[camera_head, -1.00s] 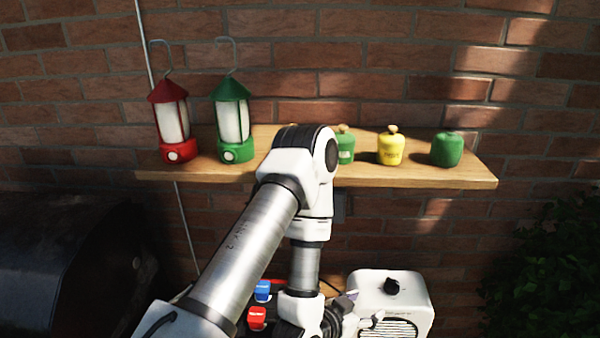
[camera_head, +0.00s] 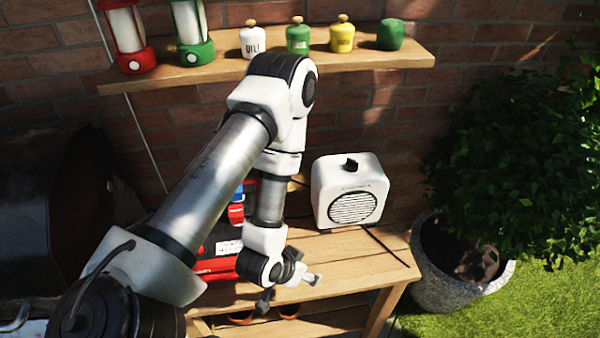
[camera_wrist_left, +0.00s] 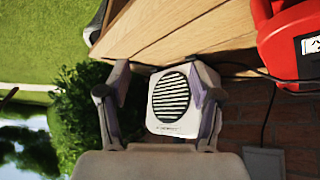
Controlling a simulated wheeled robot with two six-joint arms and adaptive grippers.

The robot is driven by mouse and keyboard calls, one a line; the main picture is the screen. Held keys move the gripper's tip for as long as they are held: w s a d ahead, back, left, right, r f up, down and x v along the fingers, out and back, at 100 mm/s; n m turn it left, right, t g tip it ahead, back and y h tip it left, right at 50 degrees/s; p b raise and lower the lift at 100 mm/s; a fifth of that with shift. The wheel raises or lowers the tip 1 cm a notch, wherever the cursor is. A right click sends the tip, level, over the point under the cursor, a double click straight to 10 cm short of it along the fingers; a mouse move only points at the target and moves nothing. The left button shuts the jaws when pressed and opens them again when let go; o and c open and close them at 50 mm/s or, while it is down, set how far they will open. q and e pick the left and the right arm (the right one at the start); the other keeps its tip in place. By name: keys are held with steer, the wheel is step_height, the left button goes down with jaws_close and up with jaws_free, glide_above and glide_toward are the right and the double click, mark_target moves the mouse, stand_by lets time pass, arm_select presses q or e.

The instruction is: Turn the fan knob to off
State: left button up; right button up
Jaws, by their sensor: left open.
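A white fan box (camera_head: 350,191) with a round dark grille stands upright on the wooden table against the brick wall. Its black knob (camera_head: 351,165) sits on top; which setting it points to is too small to tell. My left gripper (camera_head: 290,295) is in front and to the left of the fan, above the table's front part, and apart from it. In the left wrist view the open fingers (camera_wrist_left: 160,108) frame the fan (camera_wrist_left: 174,101), with nothing between them. The knob is not clearly seen in that view. My right gripper is not in view.
A red and black case (camera_head: 218,262) stands left of the fan, partly behind my arm; a cable runs beside the fan. A shelf (camera_head: 375,62) with lanterns and canisters hangs above. A potted bush (camera_head: 465,268) is at right.

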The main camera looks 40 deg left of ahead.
arm_select(q)
steer(key=shift+s+d+f, duration=0.1)
steer(key=shift+s+f, duration=0.1)
steer(key=shift+s, duration=0.2)
steer(key=shift+c, duration=0.3)
